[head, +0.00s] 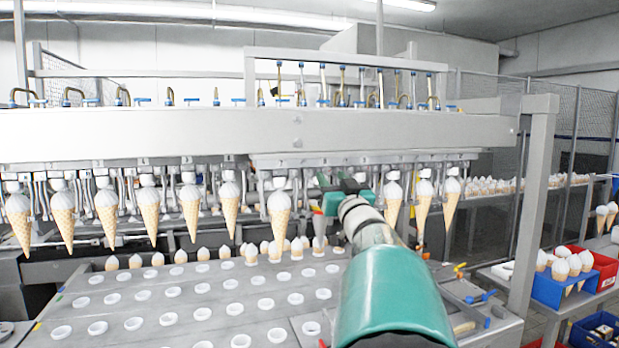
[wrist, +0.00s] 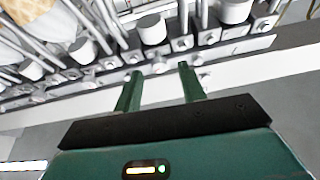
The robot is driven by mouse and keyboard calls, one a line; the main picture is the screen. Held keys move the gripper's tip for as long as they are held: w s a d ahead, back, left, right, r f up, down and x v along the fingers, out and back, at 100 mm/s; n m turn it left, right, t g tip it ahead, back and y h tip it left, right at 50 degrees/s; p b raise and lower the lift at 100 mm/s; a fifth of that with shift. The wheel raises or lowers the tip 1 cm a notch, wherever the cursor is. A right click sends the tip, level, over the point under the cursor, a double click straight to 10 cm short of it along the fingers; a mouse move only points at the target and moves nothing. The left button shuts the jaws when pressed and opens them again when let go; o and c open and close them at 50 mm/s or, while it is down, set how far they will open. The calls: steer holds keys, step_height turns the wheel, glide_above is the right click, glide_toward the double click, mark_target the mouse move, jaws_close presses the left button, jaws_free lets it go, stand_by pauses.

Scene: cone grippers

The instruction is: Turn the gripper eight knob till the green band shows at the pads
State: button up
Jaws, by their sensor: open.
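A row of cone grippers hangs under the white machine beam (head: 200,132), several holding cones, such as this cone (head: 279,213). My gripper (head: 322,183) reaches up to the row right of that cone; my arm hides part of the row there. In the wrist view my gripper (wrist: 159,70) is open, its two green fingers pointing at the row's rail. A small silver knob (wrist: 160,66) shows between the fingertips; I cannot tell whether they touch it. I cannot read the number eight beside it. No green band is distinguishable at the pads.
Below the row lies a grey tray plate (head: 120,295) with white-rimmed holes, several holding cones at the back. A grey post (head: 530,200) stands at right. A blue crate (head: 562,290) and a red crate (head: 604,270) hold cones. White cylinders (wrist: 152,28) crowd the rail.

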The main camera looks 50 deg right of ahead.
steer(key=shift+x, duration=0.85)
jaws_close()
steer(key=shift+s+d+n+t+y, duration=0.15)
steer(key=shift+n+y, duration=0.5)
steer(key=shift+n, duration=0.7)
steer(key=shift+w+a+n+t+y, duration=0.1)
steer(key=shift+n+t+y, duration=0.15)
steer(key=shift+n+y, duration=0.75)
steer(key=shift+d+n+h, duration=0.1)
steer(key=shift+n+h, duration=0.25)
jaws_free()
steer(key=shift+s, duration=0.15)
steer(key=v, duration=1.3)
steer(key=shift+s+f, duration=0.2)
steer(key=shift+s, duration=0.05)
